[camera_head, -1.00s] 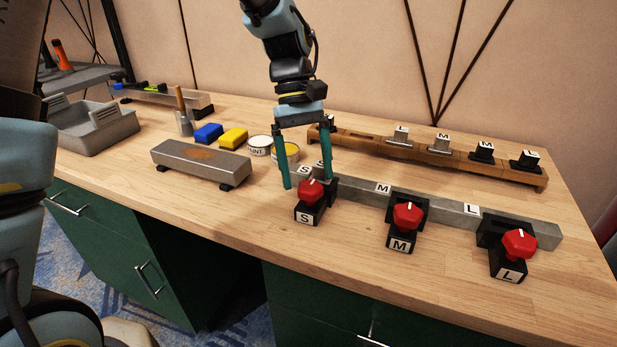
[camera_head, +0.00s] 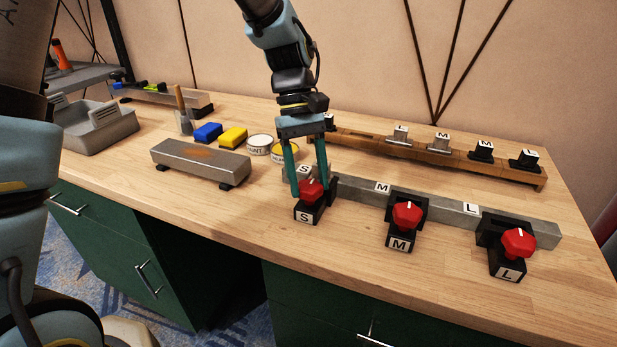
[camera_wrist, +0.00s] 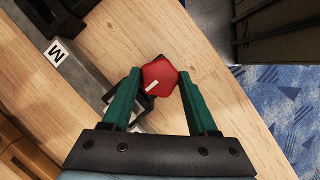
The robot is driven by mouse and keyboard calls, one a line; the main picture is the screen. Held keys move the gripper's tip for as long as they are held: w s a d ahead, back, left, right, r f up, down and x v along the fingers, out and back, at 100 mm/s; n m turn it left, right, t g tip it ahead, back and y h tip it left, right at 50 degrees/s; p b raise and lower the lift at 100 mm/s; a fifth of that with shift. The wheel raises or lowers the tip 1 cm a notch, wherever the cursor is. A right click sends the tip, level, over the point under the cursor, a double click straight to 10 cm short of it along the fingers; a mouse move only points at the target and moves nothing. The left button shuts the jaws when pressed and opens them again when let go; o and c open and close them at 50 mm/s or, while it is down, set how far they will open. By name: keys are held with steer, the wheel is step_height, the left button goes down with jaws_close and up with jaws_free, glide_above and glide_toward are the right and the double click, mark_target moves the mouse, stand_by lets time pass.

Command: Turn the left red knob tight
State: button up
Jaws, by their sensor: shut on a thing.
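My gripper (camera_head: 310,193) reaches down from above, with one teal finger on each side of this knob. In the wrist view the red knob (camera_wrist: 160,79) lies between the fingertips (camera_wrist: 160,82), and its white line runs slantwise. The fingers are shut on the knob. The black clamp below it is mostly hidden in the wrist view.
Red knobs on clamps M (camera_head: 407,215) and L (camera_head: 518,243) stand to the right along the bar. A wooden rack (camera_head: 450,160) with several labelled blocks lies behind. Paint cans (camera_head: 259,145), a yellow sponge (camera_head: 233,138) and a grey block (camera_head: 200,163) are to the left.

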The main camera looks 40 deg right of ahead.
steer(key=c, duration=0.5)
steer(key=shift+m+p, duration=0.3)
steer(key=shift+p, duration=0.05)
steer(key=m+p, duration=0.1)
steer(key=m+y+p, duration=0.1)
steer(key=m+p, duration=0.1)
steer(key=shift+d+r+t, duration=0.1)
steer(key=shift+r+t, duration=0.1)
steer(key=shift+t, duration=0.1)
steer(key=m+p, duration=0.1)
steer(key=m, duration=0.1)
steer(key=m+t+y+p, duration=0.1)
steer(key=m, duration=0.2)
steer(key=shift+s+d+y, duration=0.1)
steer(key=shift+y, duration=0.2)
steer(key=m+t+p, duration=0.1)
steer(key=m, duration=0.1)
steer(key=m+t+p, duration=0.1)
steer(key=m, duration=0.2)
steer(key=shift+s+f+y, duration=0.15)
steer(key=shift+y, duration=0.25)
steer(key=m+t, duration=0.2)
steer(key=m, duration=0.4)
steer(key=shift+s+p, duration=0.15)
steer(key=shift+p, duration=0.15)
steer(key=shift+m+t, duration=0.3)
steer(key=o, duration=1.4)
